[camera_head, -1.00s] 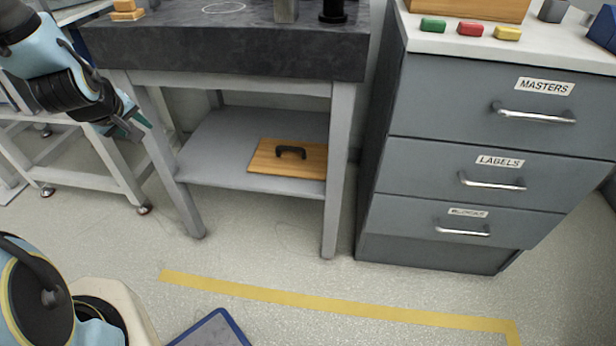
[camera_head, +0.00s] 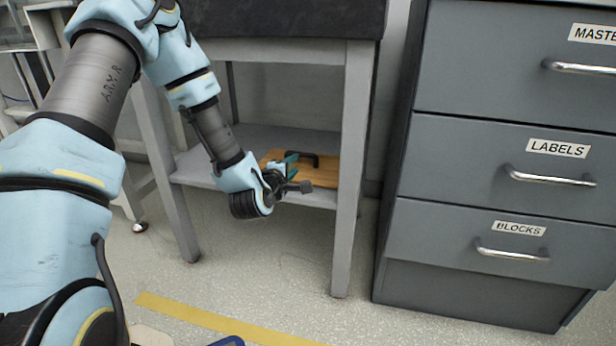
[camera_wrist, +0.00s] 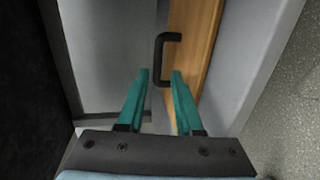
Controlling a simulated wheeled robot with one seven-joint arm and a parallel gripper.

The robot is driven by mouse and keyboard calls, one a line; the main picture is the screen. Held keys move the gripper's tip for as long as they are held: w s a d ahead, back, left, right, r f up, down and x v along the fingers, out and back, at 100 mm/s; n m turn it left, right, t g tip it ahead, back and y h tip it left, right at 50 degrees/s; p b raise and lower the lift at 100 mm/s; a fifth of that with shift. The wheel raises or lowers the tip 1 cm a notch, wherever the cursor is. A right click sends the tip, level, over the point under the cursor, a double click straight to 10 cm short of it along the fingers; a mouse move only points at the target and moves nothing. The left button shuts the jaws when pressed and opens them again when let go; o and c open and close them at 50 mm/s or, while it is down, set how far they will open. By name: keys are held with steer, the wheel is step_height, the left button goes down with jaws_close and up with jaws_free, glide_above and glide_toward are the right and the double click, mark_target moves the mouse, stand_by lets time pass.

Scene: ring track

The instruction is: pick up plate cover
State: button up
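The plate cover appears to be the flat wooden board (camera_head: 326,172) with a black handle (camera_head: 306,155), lying on the lower shelf of the stone-topped stand. My gripper (camera_head: 290,163) reaches in at the shelf's front, overlapping the board's left part in the head view. In the wrist view my gripper (camera_wrist: 160,76) has its two teal fingers apart, with nothing held. The black handle (camera_wrist: 160,58) lies ahead, its near end in line with the gap between the fingertips. The wooden board (camera_wrist: 192,45) runs to the right; whether the fingers touch the handle cannot be told.
The grey shelf (camera_head: 245,138) is bare left of the board. The stand's front legs (camera_head: 350,200) flank the opening, and its dark top (camera_head: 290,20) is above. A grey drawer cabinet (camera_head: 490,170) stands at right. Yellow tape (camera_head: 215,322) marks the floor.

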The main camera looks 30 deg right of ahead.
mark_target(304, 156)
steer(key=b+x, duration=0.3)
steer(key=x, duration=0.7)
steer(key=shift+r+b, duration=0.1)
steer(key=shift+b, duration=0.2)
jaws_close()
stand_by(1.0)
